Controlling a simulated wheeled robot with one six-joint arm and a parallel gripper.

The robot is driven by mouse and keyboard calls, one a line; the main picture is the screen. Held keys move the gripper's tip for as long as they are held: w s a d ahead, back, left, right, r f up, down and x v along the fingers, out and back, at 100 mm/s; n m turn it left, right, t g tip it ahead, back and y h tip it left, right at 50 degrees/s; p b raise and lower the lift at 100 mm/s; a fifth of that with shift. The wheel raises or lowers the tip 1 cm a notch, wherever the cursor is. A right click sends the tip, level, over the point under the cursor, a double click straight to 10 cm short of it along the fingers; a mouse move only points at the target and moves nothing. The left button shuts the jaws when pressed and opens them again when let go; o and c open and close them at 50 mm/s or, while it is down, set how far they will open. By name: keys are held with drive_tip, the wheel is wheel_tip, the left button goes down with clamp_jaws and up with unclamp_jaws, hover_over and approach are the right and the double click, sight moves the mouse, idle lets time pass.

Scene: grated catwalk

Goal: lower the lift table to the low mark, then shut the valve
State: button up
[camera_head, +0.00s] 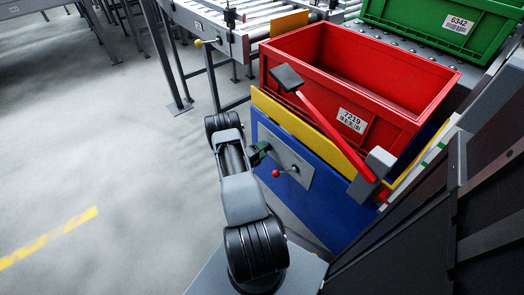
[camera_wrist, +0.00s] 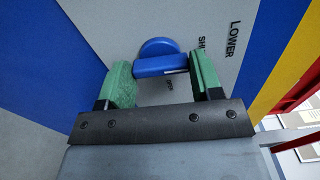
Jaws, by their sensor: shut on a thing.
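My gripper (camera_head: 261,152) is at the left part of a grey control panel (camera_head: 297,165). In the wrist view, its green fingers (camera_wrist: 162,82) are shut on a blue valve handle (camera_wrist: 160,66), which lies crosswise between them. Part of the round blue hub shows behind it. Lettering beside it reads "LOWER", and smaller words are partly hidden. The head view shows a lever with a red knob (camera_head: 276,173) on the same panel. The panel is on the lift table's blue side (camera_head: 325,215), below a yellow band (camera_head: 290,122). I cannot tell its height mark.
A red crate (camera_head: 333,90) labelled 7219 stands on top. A long red bar (camera_head: 335,135) with a dark pad slants across its front. A green crate (camera_head: 440,18) is on the conveyor behind. A dark ribbed structure (camera_head: 480,215) stands at right. The floor at left is clear.

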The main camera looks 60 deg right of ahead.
drive_tip(key=shift+d+r+n, duration=0.1)
drive_tip(key=shift+n, duration=0.3)
idle(0.3)
drive_tip(key=o, duration=0.9)
drive_tip(key=p+v, duration=0.3)
drive_tip(key=v, duration=1.1)
drive_tip(key=shift+w, duration=0.1)
